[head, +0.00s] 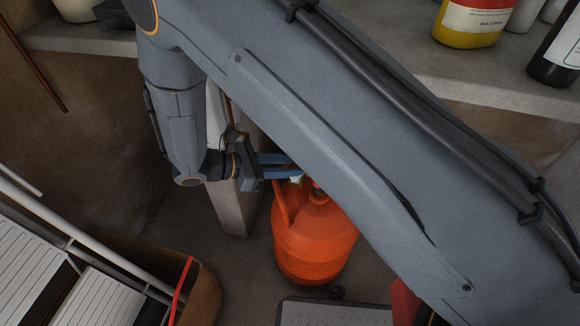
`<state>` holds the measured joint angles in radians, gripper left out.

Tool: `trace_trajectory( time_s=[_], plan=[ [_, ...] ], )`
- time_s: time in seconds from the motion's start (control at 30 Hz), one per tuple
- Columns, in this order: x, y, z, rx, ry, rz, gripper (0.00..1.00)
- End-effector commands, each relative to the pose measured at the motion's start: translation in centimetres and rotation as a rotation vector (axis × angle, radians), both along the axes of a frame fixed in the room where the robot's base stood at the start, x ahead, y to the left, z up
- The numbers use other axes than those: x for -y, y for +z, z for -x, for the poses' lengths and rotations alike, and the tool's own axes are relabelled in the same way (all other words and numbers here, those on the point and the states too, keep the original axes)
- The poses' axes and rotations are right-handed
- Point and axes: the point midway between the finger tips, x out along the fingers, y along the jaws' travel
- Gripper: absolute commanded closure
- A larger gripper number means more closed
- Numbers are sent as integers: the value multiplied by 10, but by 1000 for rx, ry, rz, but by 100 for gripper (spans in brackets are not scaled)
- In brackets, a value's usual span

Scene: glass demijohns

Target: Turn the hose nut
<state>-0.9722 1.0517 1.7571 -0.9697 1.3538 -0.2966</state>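An orange gas cylinder (312,243) stands upright on the floor, its upper right part covered by my arm. My gripper (286,166) is at the top of the cylinder, its two blue fingers pointing right. A dark gap shows between the fingers, but their tips run to the edge of my arm, so I cannot tell whether they hold anything. A small pale-yellow part (297,180) and a bit of red show just below the fingertips. I cannot make out the hose nut itself; the valve area is mostly hidden behind my arm and fingers.
A pale post (232,195) stands close to the left of the cylinder. A shelf (470,85) above holds a yellow-red bottle (469,22) and a dark bottle (558,52). A white stepladder (60,260) and a brown container (200,298) are lower left. A grey ribbed platform (335,313) is in front.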

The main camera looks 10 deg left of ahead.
Motion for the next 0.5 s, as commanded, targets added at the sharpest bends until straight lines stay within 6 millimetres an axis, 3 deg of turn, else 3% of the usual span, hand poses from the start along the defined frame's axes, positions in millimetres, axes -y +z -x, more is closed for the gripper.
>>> trace_trajectory(
  time_s=[0.5],
  plan=[
    [-3,-1,-10,1,-349,1,95]
  ],
)
